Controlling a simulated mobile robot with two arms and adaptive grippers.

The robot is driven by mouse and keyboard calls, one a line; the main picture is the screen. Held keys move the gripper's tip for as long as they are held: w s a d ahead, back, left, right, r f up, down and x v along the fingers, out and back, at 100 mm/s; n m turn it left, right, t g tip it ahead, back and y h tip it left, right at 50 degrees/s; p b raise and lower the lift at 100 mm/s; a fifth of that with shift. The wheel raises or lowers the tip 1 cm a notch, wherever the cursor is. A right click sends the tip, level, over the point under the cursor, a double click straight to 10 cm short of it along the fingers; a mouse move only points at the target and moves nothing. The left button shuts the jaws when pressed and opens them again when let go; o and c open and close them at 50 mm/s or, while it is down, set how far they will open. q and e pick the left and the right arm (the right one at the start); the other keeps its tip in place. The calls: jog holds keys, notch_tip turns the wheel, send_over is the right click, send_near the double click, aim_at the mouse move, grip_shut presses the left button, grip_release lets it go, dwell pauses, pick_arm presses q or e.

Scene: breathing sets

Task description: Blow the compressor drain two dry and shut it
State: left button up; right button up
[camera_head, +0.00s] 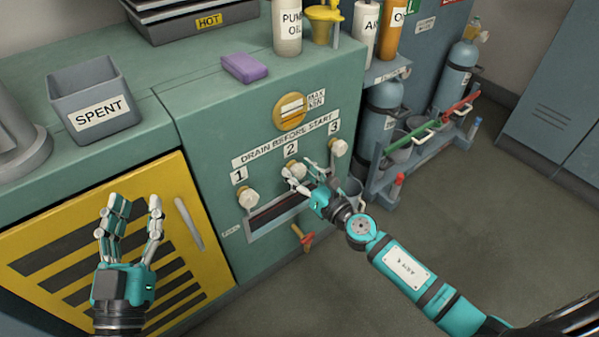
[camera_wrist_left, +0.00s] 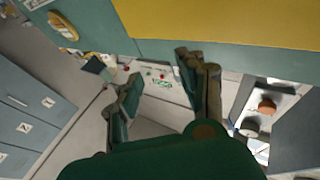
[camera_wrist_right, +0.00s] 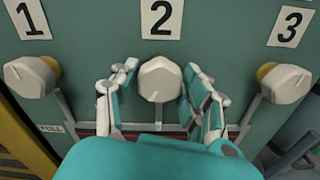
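The compressor is a green cabinet (camera_head: 228,128) with a "DRAIN BEFORE START" label and three white drain knobs. Drain knob two (camera_head: 297,170) is under the "2" label; it shows large in the right wrist view (camera_wrist_right: 158,79). My right gripper (camera_head: 312,177) is at knob two. In the right wrist view its fingers (camera_wrist_right: 152,100) stand apart on both sides of the knob, with small gaps visible. Knob one (camera_head: 248,197) and knob three (camera_head: 338,147) are to either side. My left gripper (camera_head: 128,222) is open and empty in front of the yellow louvred door (camera_head: 178,190).
A dark slotted trough (camera_head: 275,213) runs below the knobs, with a red-handled valve (camera_head: 303,238) under it. A grey "SPENT" bin (camera_head: 95,100), a purple sponge (camera_head: 245,67) and bottles stand on top. Gas cylinders (camera_head: 380,115) stand in a rack at right. Floor (camera_head: 440,200) is clear.

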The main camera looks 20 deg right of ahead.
jog(key=c, duration=0.7)
